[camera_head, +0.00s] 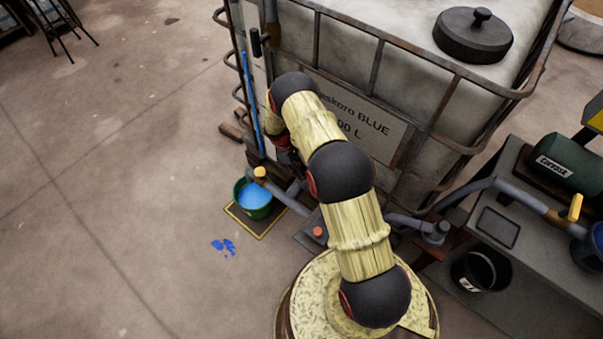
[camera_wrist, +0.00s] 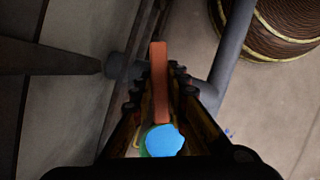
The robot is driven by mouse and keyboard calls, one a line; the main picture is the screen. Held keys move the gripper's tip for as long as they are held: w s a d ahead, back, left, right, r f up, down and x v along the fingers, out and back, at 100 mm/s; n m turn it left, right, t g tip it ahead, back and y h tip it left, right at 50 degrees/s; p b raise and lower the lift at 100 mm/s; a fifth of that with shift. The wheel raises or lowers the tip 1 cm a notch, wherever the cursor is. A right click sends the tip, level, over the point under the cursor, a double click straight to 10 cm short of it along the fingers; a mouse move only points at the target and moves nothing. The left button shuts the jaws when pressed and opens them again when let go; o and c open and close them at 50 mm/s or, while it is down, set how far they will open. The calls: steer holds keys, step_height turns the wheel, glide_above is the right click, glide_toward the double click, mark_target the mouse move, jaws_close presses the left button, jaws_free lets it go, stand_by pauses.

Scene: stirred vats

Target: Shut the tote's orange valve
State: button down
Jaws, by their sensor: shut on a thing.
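The tote (camera_head: 420,45) is a large pale tank in a metal cage with a "BLUE" label. Its orange valve handle (camera_wrist: 159,70) is a flat bar running lengthwise between my fingers in the wrist view. My gripper (camera_wrist: 159,78) is shut on this handle. In the head view my gripper (camera_head: 285,152) is mostly hidden behind my arm, low by the tote's left front corner, and I cannot make out the handle there. A green bucket (camera_head: 242,203) holding blue liquid stands below; the liquid (camera_wrist: 164,140) also shows in the wrist view.
The bucket stands on a yellow-edged mat (camera_head: 249,229). Blue spots (camera_head: 223,245) mark the floor beside it. A grey bench (camera_head: 510,278) with pipes and a green motor (camera_head: 570,163) is at right. A ribbed brown drum (camera_wrist: 288,25) shows in the wrist view.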

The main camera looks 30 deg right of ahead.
steer(key=shift+m+g+y+b, duration=0.4)
steer(key=shift+m+y+b, duration=0.15)
steer(key=shift+m, duration=1.45)
steer(key=c, duration=1.7)
jaws_free()
steer(key=shift+c, duration=0.2)
steer(key=shift+r, duration=0.1)
steer(key=v, duration=1.1)
steer(key=shift+w+r, duration=0.25)
steer(key=shift+r, duration=0.1)
steer(key=shift+d, duration=0.1)
steer(key=shift+s, duration=0.1)
